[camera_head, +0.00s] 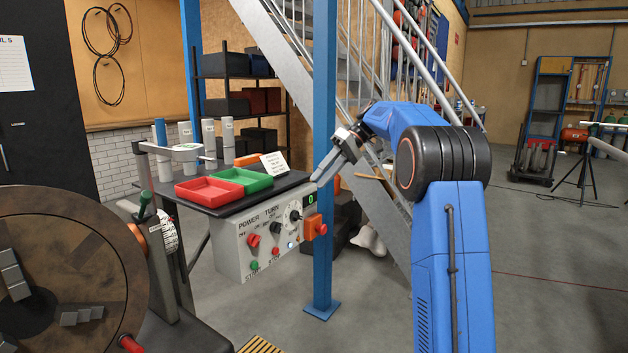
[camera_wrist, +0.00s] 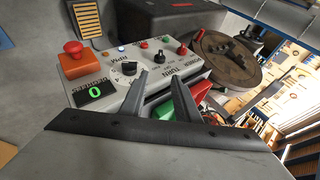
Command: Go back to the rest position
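My gripper (camera_head: 320,176) is raised near the blue post, at the end of my bent blue arm, and points left toward the control box. In the wrist view its two fingers (camera_wrist: 165,79) stand apart with nothing between them. The control box (camera_head: 236,248) with knobs and buttons lies beyond the fingertips, apart from them. It also shows in the wrist view (camera_wrist: 150,62), turned around, with a green "0" on its display.
A red tray (camera_head: 208,192) and a green tray (camera_head: 243,178) sit on the black shelf behind the control box. A large brown disc (camera_head: 75,255) stands at the left. The blue post (camera_head: 323,240) rises close to my gripper. The floor at right is mostly clear.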

